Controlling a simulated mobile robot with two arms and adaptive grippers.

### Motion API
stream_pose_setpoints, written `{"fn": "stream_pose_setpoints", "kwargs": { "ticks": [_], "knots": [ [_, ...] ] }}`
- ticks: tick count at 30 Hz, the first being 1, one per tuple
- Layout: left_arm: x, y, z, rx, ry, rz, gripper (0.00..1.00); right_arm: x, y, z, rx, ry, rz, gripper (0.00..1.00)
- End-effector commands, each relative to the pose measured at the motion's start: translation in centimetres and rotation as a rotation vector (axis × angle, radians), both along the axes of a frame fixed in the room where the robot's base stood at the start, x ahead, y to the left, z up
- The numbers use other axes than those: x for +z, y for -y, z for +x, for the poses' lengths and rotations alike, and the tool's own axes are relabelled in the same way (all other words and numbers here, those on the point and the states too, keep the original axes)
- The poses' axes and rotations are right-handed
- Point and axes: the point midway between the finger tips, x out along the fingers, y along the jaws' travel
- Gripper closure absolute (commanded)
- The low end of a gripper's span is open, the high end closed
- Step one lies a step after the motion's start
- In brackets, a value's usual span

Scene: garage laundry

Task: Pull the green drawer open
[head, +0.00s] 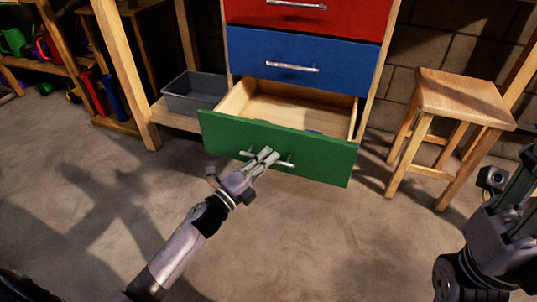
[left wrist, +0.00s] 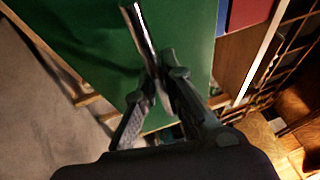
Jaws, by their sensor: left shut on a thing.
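The green drawer (head: 225,130) is the lowest drawer of the cabinet in the head view and stands pulled out, its bare wooden inside showing. A small dark blue thing lies inside near the front, mostly hidden. My left gripper (head: 264,157) is shut on the drawer's silver handle (head: 285,162). In the left wrist view the fingers (left wrist: 155,85) close around the handle bar (left wrist: 138,30) in front of the green drawer front (left wrist: 90,60). My right gripper (head: 520,205) is partly in view at the right edge, away from the drawer; its fingertips are cut off or unclear.
A blue drawer (head: 330,62) and a red drawer (head: 345,18) above are shut. A grey bin (head: 190,95) sits on a low shelf to the left. A wooden stool (head: 460,98) stands to the right. The floor in front is clear.

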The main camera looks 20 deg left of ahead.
Motion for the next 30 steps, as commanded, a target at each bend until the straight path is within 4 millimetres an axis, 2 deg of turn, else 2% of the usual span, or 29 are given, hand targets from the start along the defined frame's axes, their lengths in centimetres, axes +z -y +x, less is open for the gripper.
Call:
{"fn": "stream_pose_setpoints", "kwargs": {
  "ticks": [11,12,20,30],
  "knots": [
    [-0.10,-0.05,-0.07,0.002,-0.001,0.003,1.00,-0.02,-0.01,-0.01,0.000,0.000,0.000,0.60],
    [-0.09,-0.04,-0.06,0.002,-0.001,0.003,0.89,-0.02,-0.01,-0.01,0.000,0.000,0.000,0.60],
    [-0.04,-0.03,-0.06,0.000,0.000,0.002,0.71,-0.02,-0.01,-0.01,0.000,0.000,0.000,0.60],
    [-0.07,-0.09,-0.21,0.000,-0.001,0.000,0.70,-0.05,0.04,0.09,-0.001,0.000,0.001,0.60]
  ]
}}
